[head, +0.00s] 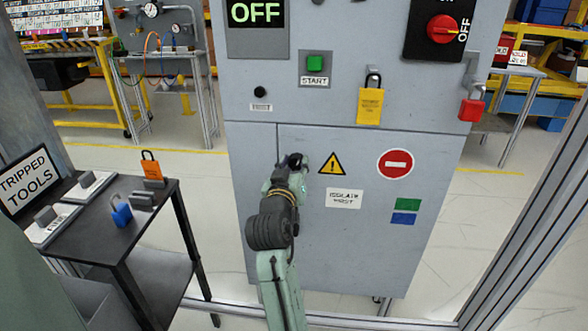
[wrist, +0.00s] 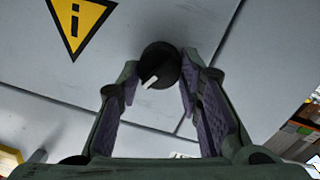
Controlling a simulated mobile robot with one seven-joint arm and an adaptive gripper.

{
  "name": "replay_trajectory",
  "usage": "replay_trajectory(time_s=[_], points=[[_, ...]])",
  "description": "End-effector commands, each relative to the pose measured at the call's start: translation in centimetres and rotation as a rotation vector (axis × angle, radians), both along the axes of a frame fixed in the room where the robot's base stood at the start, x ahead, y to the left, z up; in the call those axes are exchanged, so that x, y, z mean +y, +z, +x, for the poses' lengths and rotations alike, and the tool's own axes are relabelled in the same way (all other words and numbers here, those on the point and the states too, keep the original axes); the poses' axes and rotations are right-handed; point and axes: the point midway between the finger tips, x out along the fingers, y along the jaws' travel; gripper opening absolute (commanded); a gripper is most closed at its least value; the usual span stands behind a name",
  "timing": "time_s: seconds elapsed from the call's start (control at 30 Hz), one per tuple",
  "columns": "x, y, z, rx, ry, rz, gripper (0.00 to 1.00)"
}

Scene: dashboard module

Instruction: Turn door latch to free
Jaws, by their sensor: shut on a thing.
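The door latch (wrist: 159,62) is a round black knob with a white pointer mark, seen in the wrist view on the grey cabinet door. Its white mark points down and to the left in that picture. My gripper (wrist: 161,74) has one finger on each side of the knob and is shut on it. In the head view my gripper (head: 292,163) is at the upper left of the lower cabinet door (head: 290,140), where it hides most of the latch.
A dark tool table (head: 150,230) stands at left.

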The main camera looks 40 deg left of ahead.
Motion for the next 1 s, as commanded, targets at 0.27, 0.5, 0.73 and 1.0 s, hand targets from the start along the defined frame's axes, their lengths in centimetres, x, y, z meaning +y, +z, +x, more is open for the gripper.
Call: replay_trajectory(time_s=[0.27,0.5,0.73,1.0], points=[[-0.05,-0.05,0.02,0.138,0.002,0.226,0.05],[-0.16,-0.05,0.09,0.257,0.002,0.42,0.05],[-0.3,0.01,0.18,0.368,0.002,0.604,0.05],[-0.39,-0.03,0.21,0.481,0.002,0.785,0.05]])
